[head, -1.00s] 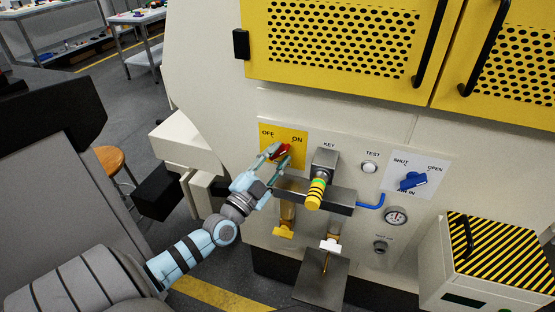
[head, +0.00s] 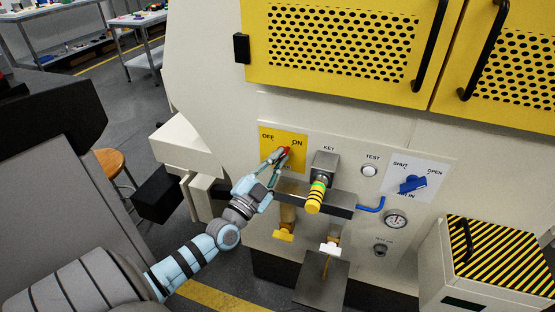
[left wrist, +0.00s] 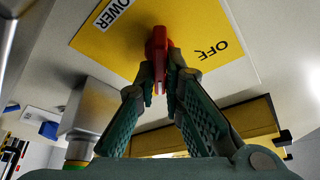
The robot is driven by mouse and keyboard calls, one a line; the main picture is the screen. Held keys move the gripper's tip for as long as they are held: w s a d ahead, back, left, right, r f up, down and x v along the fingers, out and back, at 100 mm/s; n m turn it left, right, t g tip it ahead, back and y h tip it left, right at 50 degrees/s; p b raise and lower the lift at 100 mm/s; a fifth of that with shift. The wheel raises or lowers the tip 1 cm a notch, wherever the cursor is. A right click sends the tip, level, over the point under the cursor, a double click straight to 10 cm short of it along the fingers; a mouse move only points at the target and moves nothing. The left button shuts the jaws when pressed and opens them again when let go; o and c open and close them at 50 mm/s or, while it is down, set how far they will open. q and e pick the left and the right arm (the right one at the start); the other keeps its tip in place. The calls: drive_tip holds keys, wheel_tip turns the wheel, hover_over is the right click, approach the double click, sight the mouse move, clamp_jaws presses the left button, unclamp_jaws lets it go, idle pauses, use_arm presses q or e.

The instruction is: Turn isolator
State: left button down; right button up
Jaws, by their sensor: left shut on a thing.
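The isolator is a red handle (head: 287,151) on a yellow plate (head: 270,135) marked OFF and ON, on the front of a cream machine. My left gripper (head: 280,157) reaches it from the lower left and is shut on it. In the left wrist view the red handle (left wrist: 158,45) sits between the fingertips of my left gripper (left wrist: 160,75), in front of the yellow plate (left wrist: 110,45) with POWER and OFF lettering. The fingers hide part of the handle in the head view. My right gripper is not in view.
A key switch block with a yellow-and-black striped grip (head: 315,196) stands just right of the gripper, above a dark ledge (head: 335,203). A blue SHUT/OPEN knob (head: 412,184) is further right. Perforated yellow doors (head: 345,45) are above.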

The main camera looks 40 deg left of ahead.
use_arm(q)
drive_tip(key=n+y, duration=0.1)
drive_tip(key=n, duration=0.1)
drive_tip(key=n+y+p, duration=0.1)
drive_tip(key=n, duration=0.2)
drive_tip(key=shift+y+p, duration=0.3)
drive_tip(key=shift+y, duration=0.1)
drive_tip(key=n+y+p, duration=0.1)
drive_tip(key=n, duration=0.2)
drive_tip(key=n+y+p, duration=0.1)
drive_tip(key=n+y, duration=0.1)
drive_tip(key=n, duration=0.2)
drive_tip(key=shift+p, duration=0.35)
drive_tip(key=n+g+y+p, duration=0.1)
drive_tip(key=n, duration=0.2)
drive_tip(key=n+g+y+p, duration=0.1)
drive_tip(key=n+y+p, duration=0.1)
drive_tip(key=n, duration=0.1)
drive_tip(key=shift+r+n, duration=0.1)
drive_tip(key=shift+n, duration=0.3)
drive_tip(key=shift+n+g+y+p, duration=0.5)
drive_tip(key=shift+n+p, duration=0.1)
drive_tip(key=shift+n, duration=0.75)
drive_tip(key=shift+n+g+y+p, duration=0.5)
drive_tip(key=shift+n+p, duration=0.1)
drive_tip(key=shift+n, duration=0.75)
drive_tip(key=c, duration=1.7)
unclamp_jaws()
drive_tip(key=shift+s, duration=0.1)
